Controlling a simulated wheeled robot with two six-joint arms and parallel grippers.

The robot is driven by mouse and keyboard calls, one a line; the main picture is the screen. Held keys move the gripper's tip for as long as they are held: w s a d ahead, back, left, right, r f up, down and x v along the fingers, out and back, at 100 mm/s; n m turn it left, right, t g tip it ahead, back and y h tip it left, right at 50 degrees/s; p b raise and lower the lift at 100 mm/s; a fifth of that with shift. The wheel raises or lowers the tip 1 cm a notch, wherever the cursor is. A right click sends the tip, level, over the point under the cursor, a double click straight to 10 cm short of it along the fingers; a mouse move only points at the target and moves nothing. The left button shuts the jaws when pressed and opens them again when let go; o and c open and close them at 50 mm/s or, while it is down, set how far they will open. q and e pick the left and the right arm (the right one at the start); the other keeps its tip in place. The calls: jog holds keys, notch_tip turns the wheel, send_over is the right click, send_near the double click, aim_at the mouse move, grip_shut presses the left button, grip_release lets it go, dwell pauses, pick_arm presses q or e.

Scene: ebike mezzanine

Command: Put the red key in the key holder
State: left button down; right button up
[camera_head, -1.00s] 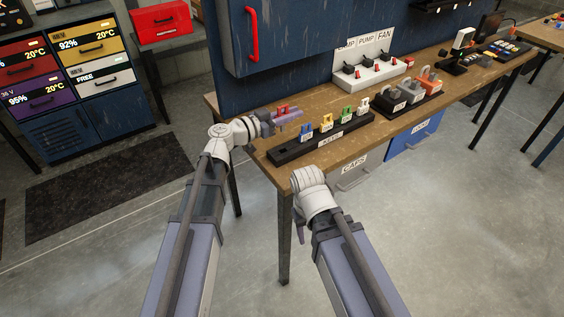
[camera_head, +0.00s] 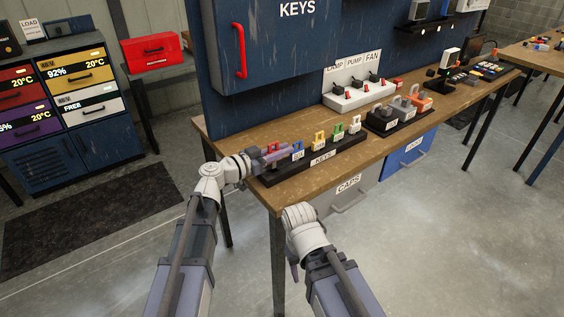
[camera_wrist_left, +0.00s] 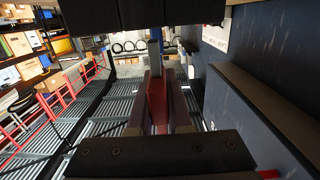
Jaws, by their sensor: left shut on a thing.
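The key holder (camera_head: 286,172) is a long black strip labelled KEYS on the front left of the wooden bench. Blue (camera_head: 298,151), yellow (camera_head: 319,140), green (camera_head: 338,131) and white (camera_head: 354,124) keys stand in it. My left gripper (camera_head: 280,153) is shut on the red key (camera_head: 271,148), just above the holder's left end, left of the blue key. Whether the key touches the holder is hidden. In the left wrist view the red key (camera_wrist_left: 157,98) sits between the fingers. My right gripper (camera_head: 295,270) hangs low before the bench, mostly hidden by its wrist.
A white switch panel (camera_head: 358,97) and a black tray of padlocks (camera_head: 397,118) stand further right on the bench (camera_head: 240,130). A blue cabinet (camera_head: 275,50) with a red handle rises behind the holder. A CAPS drawer (camera_head: 350,190) is under the bench edge.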

aim_at(282, 167)
pick_arm(q)
notch_tip(282, 167, down, 3)
jog(key=shift+f+b, duration=0.15)
jog(key=shift+b, duration=1.1)
jog(key=c, duration=1.3)
grip_release()
jog(key=o, duration=0.5)
jog(key=shift+c, duration=0.2)
jog(key=shift+r+p, duration=0.3)
jog(key=v, duration=1.2)
jog(key=shift+f, duration=0.2)
